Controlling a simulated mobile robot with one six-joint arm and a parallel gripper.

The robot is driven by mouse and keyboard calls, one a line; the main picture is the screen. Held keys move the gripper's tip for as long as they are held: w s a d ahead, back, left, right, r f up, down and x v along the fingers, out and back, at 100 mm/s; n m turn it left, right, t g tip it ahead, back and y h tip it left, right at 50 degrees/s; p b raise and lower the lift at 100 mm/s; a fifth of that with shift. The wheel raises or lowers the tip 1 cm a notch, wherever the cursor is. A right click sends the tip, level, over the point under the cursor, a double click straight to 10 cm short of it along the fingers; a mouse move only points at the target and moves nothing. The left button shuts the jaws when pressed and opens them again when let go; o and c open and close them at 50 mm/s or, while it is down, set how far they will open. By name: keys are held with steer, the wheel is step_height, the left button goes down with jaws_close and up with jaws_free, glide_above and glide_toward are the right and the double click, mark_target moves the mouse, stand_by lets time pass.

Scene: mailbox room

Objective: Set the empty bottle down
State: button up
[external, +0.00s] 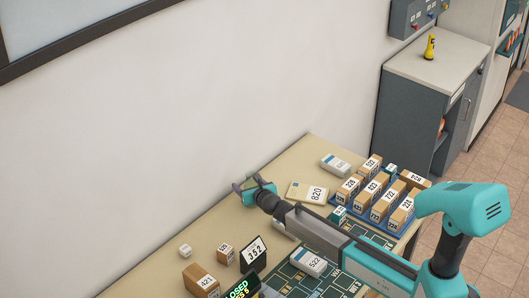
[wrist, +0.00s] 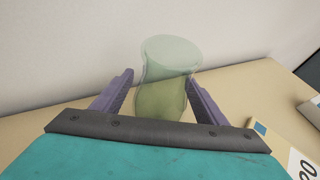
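The empty bottle (wrist: 165,78) is a see-through, pale green vessel in the wrist view. It stands between the two purple fingers of my gripper (wrist: 160,88), which close on its left and right sides. Its lower end is partly hidden behind the dark gripper plate. In the external view my gripper (external: 250,184) is at the back edge of the table (external: 285,165), near the wall. The bottle is too faint to make out there. Whether its base touches the table I cannot tell.
A parcel marked 820 (external: 307,192) lies just right of my gripper. A blue tray (external: 378,229) of small boxes stands farther right. The tabletop left of my gripper is bare.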

steer(key=shift+s+r, duration=0.1)
steer(key=shift+r, duration=0.05)
steer(key=b+v, duration=0.2)
steer(key=v, duration=1)
stand_by(0.6)
steer(key=shift+r, duration=0.1)
stand_by(0.8)
